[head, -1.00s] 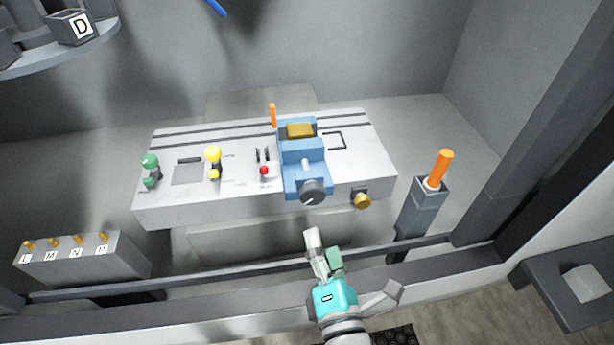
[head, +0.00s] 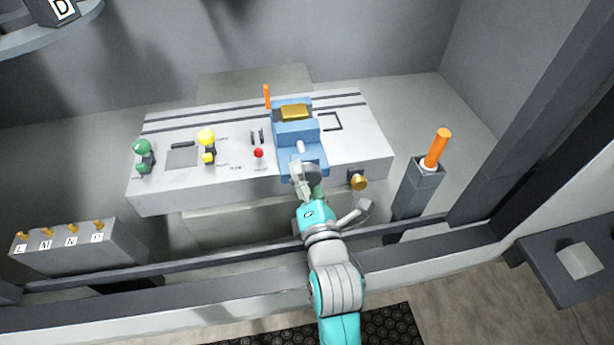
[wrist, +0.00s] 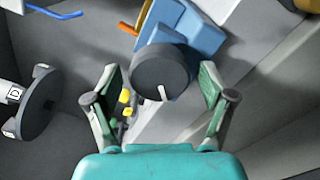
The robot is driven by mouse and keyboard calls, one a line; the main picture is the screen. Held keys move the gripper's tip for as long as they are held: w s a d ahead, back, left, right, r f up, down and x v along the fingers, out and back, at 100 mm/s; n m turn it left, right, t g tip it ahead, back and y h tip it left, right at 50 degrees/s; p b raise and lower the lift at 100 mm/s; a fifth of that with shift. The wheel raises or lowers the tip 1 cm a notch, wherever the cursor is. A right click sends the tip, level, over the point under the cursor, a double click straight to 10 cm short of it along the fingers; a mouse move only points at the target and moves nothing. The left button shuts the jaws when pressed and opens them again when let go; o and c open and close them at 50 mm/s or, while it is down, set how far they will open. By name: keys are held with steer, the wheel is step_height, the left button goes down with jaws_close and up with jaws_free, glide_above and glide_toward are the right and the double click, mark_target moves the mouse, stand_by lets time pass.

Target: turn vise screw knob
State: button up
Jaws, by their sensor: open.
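The blue vise (head: 297,135) stands on the white bench top, with a brass-coloured block (head: 294,112) in its jaws. Its dark grey round screw knob (wrist: 163,73), with a white pointer line, faces my gripper in the wrist view. In the head view the knob is hidden behind my gripper (head: 307,182). My gripper is open, its two fingers (wrist: 157,88) spread to the left and right of the knob with a gap on each side. I cannot tell whether the fingertips reach past the knob's front face.
A brass knob (head: 358,181) sits on the bench front, right of my gripper. A red button (head: 258,153), yellow knob (head: 207,140) and green knob (head: 142,147) are on the bench top. An orange-handled post (head: 437,148) stands at right. A rail crosses below the arm.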

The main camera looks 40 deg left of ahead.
steer(key=shift+a, duration=0.1)
steer(key=c, duration=1.2)
steer(key=shift+o, duration=0.2)
